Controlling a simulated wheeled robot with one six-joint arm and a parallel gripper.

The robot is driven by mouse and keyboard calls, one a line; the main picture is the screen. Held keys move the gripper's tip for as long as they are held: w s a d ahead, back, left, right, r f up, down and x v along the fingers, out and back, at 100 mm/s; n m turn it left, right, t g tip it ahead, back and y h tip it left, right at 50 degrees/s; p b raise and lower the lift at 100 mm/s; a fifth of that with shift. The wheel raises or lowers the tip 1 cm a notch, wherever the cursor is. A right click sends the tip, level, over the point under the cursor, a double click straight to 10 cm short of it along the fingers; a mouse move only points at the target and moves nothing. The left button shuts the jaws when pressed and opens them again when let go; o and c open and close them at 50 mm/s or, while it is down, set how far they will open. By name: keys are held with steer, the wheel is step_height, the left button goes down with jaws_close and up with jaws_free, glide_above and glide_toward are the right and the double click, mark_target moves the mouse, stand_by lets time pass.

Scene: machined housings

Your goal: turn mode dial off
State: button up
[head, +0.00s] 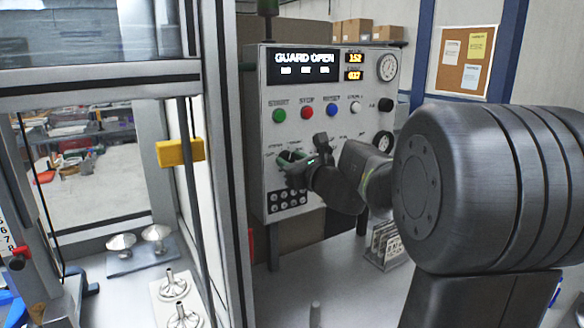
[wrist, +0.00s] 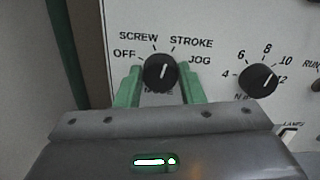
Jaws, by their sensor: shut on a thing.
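The mode dial (wrist: 160,71) is a round black knob with a white pointer line, on the white control panel (wrist: 215,25). OFF, SCREW, STROKE and JOG are printed around it. The pointer tilts slightly right of straight up, between SCREW and STROKE and nearer STROKE. My gripper (wrist: 161,84) has its green fingers on the left and right sides of the dial, shut on it. The lower part of the dial's label is hidden by the gripper. In the head view, my gripper (head: 292,162) is at the panel's lower left and covers the dial.
A second black dial (wrist: 259,79) with numbers stands right of the mode dial. Green (head: 279,115), red (head: 307,113) and blue (head: 332,110) buttons sit above my gripper. The display (head: 304,65) reads GUARD OPEN. A framed enclosure with a yellow handle (head: 180,152) stands left.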

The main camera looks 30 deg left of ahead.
steer(key=shift+s+f+n+b, duration=0.1)
steer(key=shift+f+n+b, duration=0.05)
steer(key=shift+n+b, duration=3.65)
steer(key=shift+s+f+n+b, duration=0.1)
steer(key=shift+f+n+b, duration=0.05)
steer(key=shift+n+b, duration=3.6)
steer(key=shift+r+n, duration=0.1)
steer(key=shift+n, duration=0.45)
steer(key=o, duration=1)
steer(key=b+v, duration=0.1)
steer(key=v, duration=1.2)
steer(key=shift+s+d, duration=0.2)
steer(key=shift+d, duration=0.1)
steer(key=shift+a, duration=0.1)
